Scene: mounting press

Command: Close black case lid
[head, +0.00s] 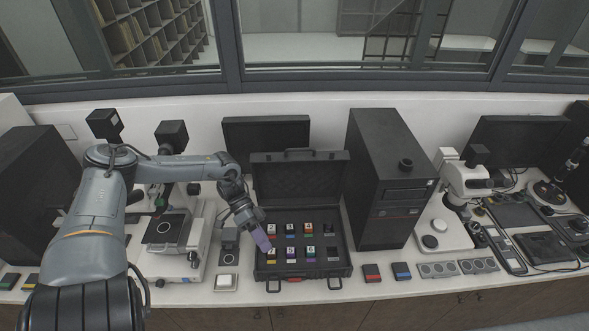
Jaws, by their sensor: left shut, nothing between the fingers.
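The black case (333,271) stands on the counter in the middle of the head view. Its lid (299,183) is up, standing behind the base, with a handle at its top edge. Several small blocks with coloured bands and white labels sit in the base. My left gripper (264,246) is shut and empty, with purple-looking fingers pointing down over the left side of the case base. I cannot tell whether it touches the case or a block. My right gripper is not in view.
A tall black tower (381,180) stands close to the right of the case, and a dark monitor (266,135) is behind the lid. A microscope (176,210) is at the left. Red (372,273) and blue (401,271) blocks lie right of the case.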

